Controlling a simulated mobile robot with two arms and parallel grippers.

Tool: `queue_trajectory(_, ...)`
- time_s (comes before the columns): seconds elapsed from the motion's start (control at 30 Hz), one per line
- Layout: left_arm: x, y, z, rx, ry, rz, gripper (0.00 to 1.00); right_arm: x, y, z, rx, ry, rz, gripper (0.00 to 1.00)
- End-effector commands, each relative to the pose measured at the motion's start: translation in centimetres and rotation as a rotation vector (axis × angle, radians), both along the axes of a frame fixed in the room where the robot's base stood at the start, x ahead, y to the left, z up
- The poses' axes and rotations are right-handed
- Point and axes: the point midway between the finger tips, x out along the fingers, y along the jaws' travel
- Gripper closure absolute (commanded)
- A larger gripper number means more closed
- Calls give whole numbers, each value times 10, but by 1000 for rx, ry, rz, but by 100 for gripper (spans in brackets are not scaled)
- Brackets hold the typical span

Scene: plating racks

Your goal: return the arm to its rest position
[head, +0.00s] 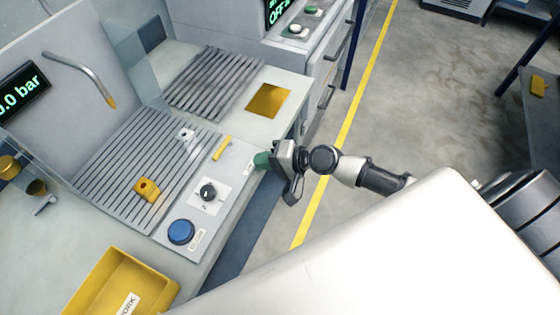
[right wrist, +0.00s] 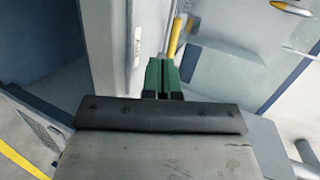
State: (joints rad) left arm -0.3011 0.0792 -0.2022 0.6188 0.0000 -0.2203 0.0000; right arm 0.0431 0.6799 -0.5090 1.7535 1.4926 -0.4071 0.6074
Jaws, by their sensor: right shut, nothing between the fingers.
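My right gripper (head: 262,160) is at the front edge of the grey workbench (head: 226,185) in the head view, with its arm reaching in from the lower right. Its green fingers are shut with nothing between them; they also show in the right wrist view (right wrist: 161,76). A yellow handle (head: 221,148) on the bench panel is just left of the fingertips, apart from them in the head view. My left gripper is in neither view.
A black knob (head: 208,191) and a blue button (head: 181,232) sit on the front panel. A yellow part (head: 147,190) rests on the near slatted rack (head: 120,160). A yellow bin (head: 100,285) stands lower left. Open floor (head: 440,100) lies right of the bench.

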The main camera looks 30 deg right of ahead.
Motion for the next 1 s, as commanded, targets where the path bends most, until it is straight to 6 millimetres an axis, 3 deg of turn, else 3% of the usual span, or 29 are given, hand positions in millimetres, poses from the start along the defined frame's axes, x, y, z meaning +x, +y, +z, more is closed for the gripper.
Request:
queue_trajectory(0.13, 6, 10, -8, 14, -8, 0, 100, -19, -16, 6, -4, 1, 0, 100)
queue_trajectory(0.3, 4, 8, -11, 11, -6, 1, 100, -30, -25, 13, -3, 1, -1, 100)
queue_trajectory(0.53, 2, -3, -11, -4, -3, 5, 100, -32, -27, 16, -3, 0, -1, 100)
queue_trajectory(0.63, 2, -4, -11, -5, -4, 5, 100, -29, -33, 3, -36, -6, -19, 100)
queue_trajectory(0.73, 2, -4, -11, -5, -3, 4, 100, -24, -51, -35, -142, -22, -62, 100)
queue_trajectory(0.83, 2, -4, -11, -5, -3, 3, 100, -28, -78, -97, -325, -29, -104, 100)
queue_trajectory(0.93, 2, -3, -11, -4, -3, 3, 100, -49, -103, -167, -536, -7, -104, 100)
queue_trajectory(1.0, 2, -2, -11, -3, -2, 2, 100, -74, -115, -214, -678, 22, -72, 100)
